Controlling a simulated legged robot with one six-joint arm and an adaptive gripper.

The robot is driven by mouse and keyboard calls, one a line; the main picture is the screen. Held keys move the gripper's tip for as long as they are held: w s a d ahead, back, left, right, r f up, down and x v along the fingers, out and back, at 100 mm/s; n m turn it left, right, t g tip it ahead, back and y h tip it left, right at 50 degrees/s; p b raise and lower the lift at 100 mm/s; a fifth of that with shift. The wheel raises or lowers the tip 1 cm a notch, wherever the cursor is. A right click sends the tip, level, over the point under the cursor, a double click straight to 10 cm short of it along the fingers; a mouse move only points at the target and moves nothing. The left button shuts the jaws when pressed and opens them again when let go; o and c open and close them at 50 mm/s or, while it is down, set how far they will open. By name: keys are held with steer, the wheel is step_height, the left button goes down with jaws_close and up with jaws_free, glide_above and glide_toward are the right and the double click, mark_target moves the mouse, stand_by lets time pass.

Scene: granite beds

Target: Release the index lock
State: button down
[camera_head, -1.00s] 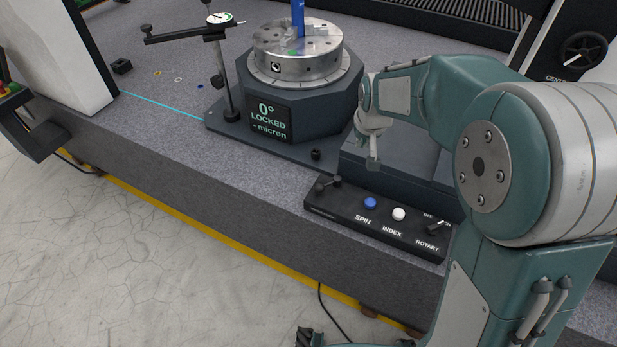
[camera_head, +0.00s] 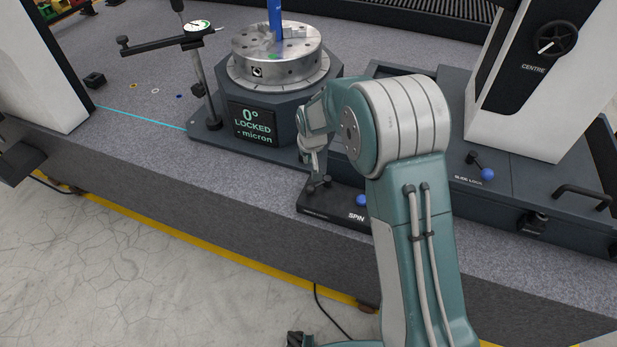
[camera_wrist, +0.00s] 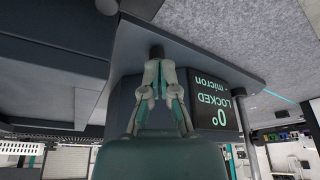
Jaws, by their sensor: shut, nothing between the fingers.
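The round rotary table (camera_head: 275,62) sits on a dark octagonal base. Its display (camera_head: 252,124) reads 0°, LOCKED and "- micron". The display shows upside down in the wrist view (camera_wrist: 212,100). My gripper (camera_head: 314,168) is at the front right of the base, above the left end of the control panel (camera_head: 335,215). In the wrist view my gripper (camera_wrist: 160,66) is shut and empty.
The blue SPIN button (camera_head: 361,200) shows beside my arm. A dial indicator (camera_head: 197,27) on a post stands left of the table. A slide lock lever (camera_head: 487,174) and a white column (camera_head: 520,90) are at right. Small washers lie on the granite at left.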

mark_target(318, 185)
steer(key=x, duration=1)
steer(key=shift+a, duration=0.15)
steer(key=shift+s+d+r, duration=0.1)
steer(key=shift+s+r, duration=0.05)
steer(key=shift+s, duration=0.5)
steer(key=shift+s+d+r, duration=0.15)
steer(key=shift+s, duration=0.5)
steer(key=shift+s+d+r, duration=0.1)
steer(key=shift+s, duration=0.55)
